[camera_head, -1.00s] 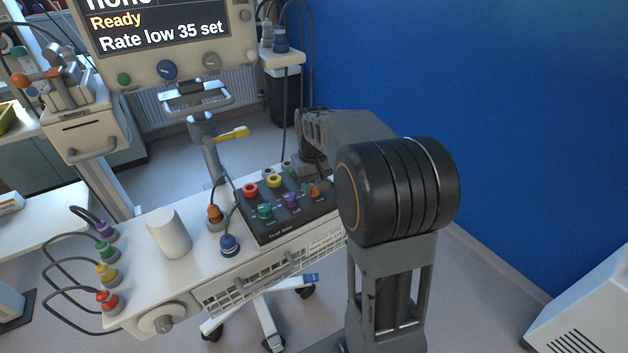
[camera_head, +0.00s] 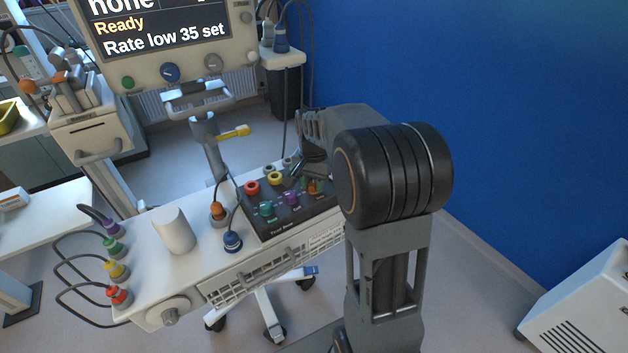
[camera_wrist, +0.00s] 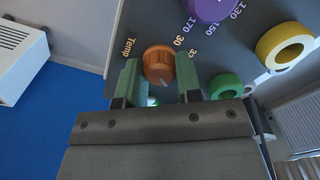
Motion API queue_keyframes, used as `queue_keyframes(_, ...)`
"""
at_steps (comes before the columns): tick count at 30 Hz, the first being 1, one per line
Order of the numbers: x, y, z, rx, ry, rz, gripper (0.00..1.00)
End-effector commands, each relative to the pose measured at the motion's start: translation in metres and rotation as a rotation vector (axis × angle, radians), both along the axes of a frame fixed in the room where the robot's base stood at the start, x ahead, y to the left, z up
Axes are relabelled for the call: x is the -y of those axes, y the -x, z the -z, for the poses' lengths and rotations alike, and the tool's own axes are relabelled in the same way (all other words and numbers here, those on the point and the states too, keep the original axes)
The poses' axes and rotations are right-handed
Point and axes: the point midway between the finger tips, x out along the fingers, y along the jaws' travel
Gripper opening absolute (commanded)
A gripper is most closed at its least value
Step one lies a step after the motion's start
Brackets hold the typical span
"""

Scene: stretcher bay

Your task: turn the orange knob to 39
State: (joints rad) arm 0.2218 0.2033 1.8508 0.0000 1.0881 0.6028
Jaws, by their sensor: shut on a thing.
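The orange knob (camera_wrist: 159,62) sits on the dark control panel (camera_head: 262,222), beside the printed word Temp. In the wrist view a pale mark shows on its near side, and the numbers 30 and a partly hidden one beginning with 3 are printed nearby. My gripper (camera_wrist: 157,82) has its two green-grey fingers on either side of the knob, shut on it. In the head view the orange knob (camera_head: 314,187) is partly hidden by my gripper (camera_head: 310,178) and arm. The knob's exact setting cannot be read.
A purple knob (camera_wrist: 213,8), a yellow ring (camera_wrist: 285,46) and a green knob (camera_wrist: 225,86) are close by. Red, yellow, teal and purple knobs share the panel. A white cylinder (camera_head: 174,232) stands left. The monitor (camera_head: 165,35) reads "Rate low 35 set".

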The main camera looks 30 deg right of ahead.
Motion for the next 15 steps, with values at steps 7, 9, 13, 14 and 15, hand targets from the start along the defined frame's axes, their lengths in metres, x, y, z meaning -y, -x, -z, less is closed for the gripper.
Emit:
queue_keyframes(7, 0.0001, -0.0009, -0.0014, 0.005, 0.001, 0.061, 0.09)
queue_keyframes(9, 0.0001, -0.0009, -0.0014, 0.005, 0.001, 0.069, 0.09)
queue_keyframes(13, 0.0002, -0.0010, -0.0013, 0.005, 0.001, 0.074, 0.09)
queue_keyframes(14, 0.0002, -0.0010, -0.0013, 0.005, 0.001, 0.075, 0.09)
queue_keyframes(15, 0.0002, -0.0010, -0.0013, 0.005, 0.001, 0.075, 0.09)
